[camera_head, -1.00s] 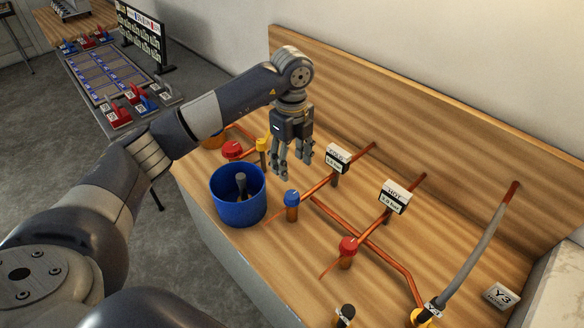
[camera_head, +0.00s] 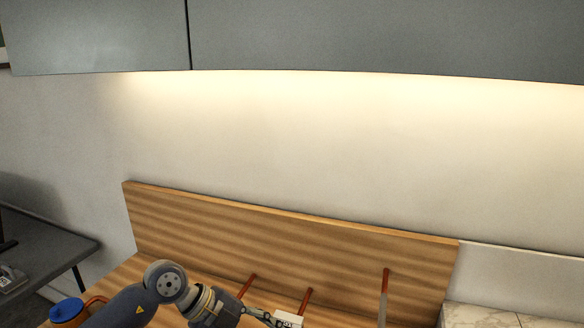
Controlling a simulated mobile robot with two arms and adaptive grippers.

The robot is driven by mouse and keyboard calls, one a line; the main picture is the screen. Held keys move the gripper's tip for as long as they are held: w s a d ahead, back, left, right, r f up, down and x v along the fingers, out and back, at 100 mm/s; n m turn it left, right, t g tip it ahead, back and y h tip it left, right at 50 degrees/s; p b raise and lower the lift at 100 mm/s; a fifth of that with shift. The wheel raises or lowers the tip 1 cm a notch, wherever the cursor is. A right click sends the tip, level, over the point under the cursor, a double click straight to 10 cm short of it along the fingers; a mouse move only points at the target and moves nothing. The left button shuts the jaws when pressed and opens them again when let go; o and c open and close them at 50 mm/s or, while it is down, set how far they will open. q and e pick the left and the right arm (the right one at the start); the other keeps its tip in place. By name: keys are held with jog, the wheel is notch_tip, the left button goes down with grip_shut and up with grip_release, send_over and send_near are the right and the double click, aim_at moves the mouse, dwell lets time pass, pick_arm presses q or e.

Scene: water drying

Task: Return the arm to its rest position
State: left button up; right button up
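My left arm comes in at the bottom left of the head view, bent at a grey joint. My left gripper (camera_head: 262,314) is at the bottom edge, in front of the wooden backboard (camera_head: 300,240) and close to a small white label block (camera_head: 288,319). Only part of its fingers shows, so I cannot tell whether it is open or shut. My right gripper is not in view.
Copper pipes (camera_head: 304,300) and a grey rod with a red tip (camera_head: 384,290) rise before the backboard. Grey cabinets (camera_head: 380,38) hang above. A dark table (camera_head: 45,250) is at left.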

pick_arm(q)
jog(key=s+d+r+t+h, duration=0.2)
jog(key=d+r+t+h, duration=0.1)
jog(key=d+r+h, duration=0.8)
jog(key=w+a+r+n+t, duration=0.2)
jog(key=a+r+n+t, duration=0.2)
jog(key=r+n+t, duration=0.3)
jog(key=w+a+f+n+t+y, duration=0.1)
jog(key=a+f+n+t+y, duration=0.3)
jog(key=a+n+y, duration=0.4)
jog(key=w+a+f+n+t+y, duration=0.2)
jog(key=a+f+n+t+y, duration=0.3)
jog(key=a+n+y, duration=0.3)
jog(key=s+a+f+n+g+y, duration=0.2)
jog(key=s+a+f+g+y, duration=0.25)
jog(key=f, duration=0.55)
jog(key=s+a+f+g+h, duration=0.1)
jog(key=s+f+g, duration=0.6)
jog(key=s, duration=0.5)
jog(key=s+f+g, duration=0.5)
jog(key=s+f, duration=0.3)
jog(key=s, duration=0.4)
notch_tip(320, 180, down, 26)
jog(key=g, duration=0.1)
jog(key=s+a+f+m+g, duration=0.1)
jog(key=s+a+f, duration=0.2)
jog(key=s+f, duration=1.4)
jog(key=shift+s+b, duration=0.3)
jog(key=shift+s, duration=0.25)
